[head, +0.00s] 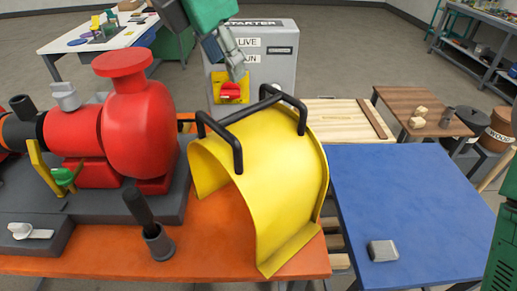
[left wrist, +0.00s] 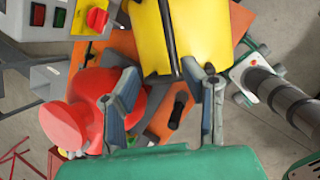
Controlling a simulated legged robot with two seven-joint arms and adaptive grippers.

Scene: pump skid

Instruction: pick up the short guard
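The yellow arched guard (head: 270,185) stands on the orange table (head: 120,262), right of the red pump, with two black bar handles (head: 220,140) on its top. It is the only guard I can make out. In the left wrist view the guard (left wrist: 180,30) lies beyond my fingertips, with dark handle parts near them. My left gripper (head: 237,70) hangs above and behind the guard, in front of the starter box, apart from the guard in the head view. In the left wrist view my left gripper (left wrist: 170,80) has its fingers spread with nothing held. My right gripper is not in view.
The red pump (head: 140,125) stands left of the guard, with a black upright lever (head: 140,210) in front. The starter box (head: 265,60) with a red knob is behind. A blue table (head: 400,205) at right carries a small grey block (head: 382,251) and is otherwise mostly clear.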

